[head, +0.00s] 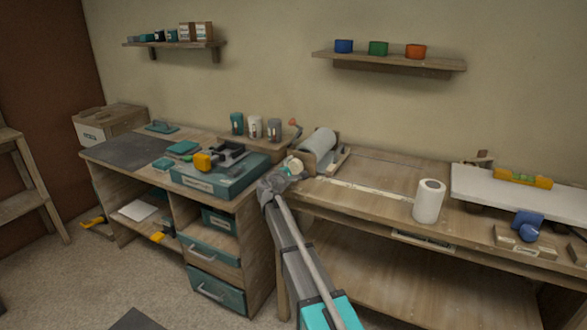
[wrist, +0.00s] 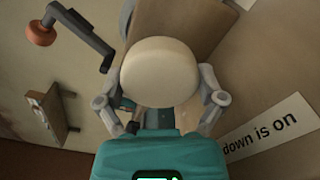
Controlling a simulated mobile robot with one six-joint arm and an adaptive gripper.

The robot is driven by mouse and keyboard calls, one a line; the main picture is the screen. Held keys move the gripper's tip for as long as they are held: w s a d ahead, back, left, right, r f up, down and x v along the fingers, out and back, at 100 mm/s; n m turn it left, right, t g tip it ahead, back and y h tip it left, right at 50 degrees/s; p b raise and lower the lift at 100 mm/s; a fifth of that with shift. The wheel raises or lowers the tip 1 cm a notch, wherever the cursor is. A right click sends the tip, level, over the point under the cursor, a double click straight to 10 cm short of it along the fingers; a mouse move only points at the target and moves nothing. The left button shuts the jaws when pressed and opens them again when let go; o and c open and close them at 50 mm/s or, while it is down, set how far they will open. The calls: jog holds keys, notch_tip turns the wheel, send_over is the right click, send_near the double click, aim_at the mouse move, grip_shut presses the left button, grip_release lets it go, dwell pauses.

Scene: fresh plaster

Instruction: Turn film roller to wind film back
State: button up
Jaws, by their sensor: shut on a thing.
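The film roller (head: 318,142) is a grey roll in a wooden frame on the bench, near the middle of the head view. A crank with an orange-brown knob (head: 293,122) rises at its left; that knob also shows at the upper left of the wrist view (wrist: 40,34). My gripper (head: 287,170) is at the roller's near left end. In the wrist view its fingers (wrist: 160,98) are closed on both sides of a round beige knob (wrist: 160,70). The knob hides what lies behind it, and its link to the roller cannot be made out.
A label reading "down is on" (wrist: 262,128) is right of the knob. A teal case (head: 220,178) with a yellow-marked tool lies left of my gripper. Several cups (head: 255,126) stand behind. A white paper roll (head: 429,200) stands farther right; bare bench lies between.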

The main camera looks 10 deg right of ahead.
jog(key=o, duration=0.8)
jog(key=shift+w, duration=0.1)
jog(key=shift+o, duration=0.2)
jog(key=v, duration=1.2)
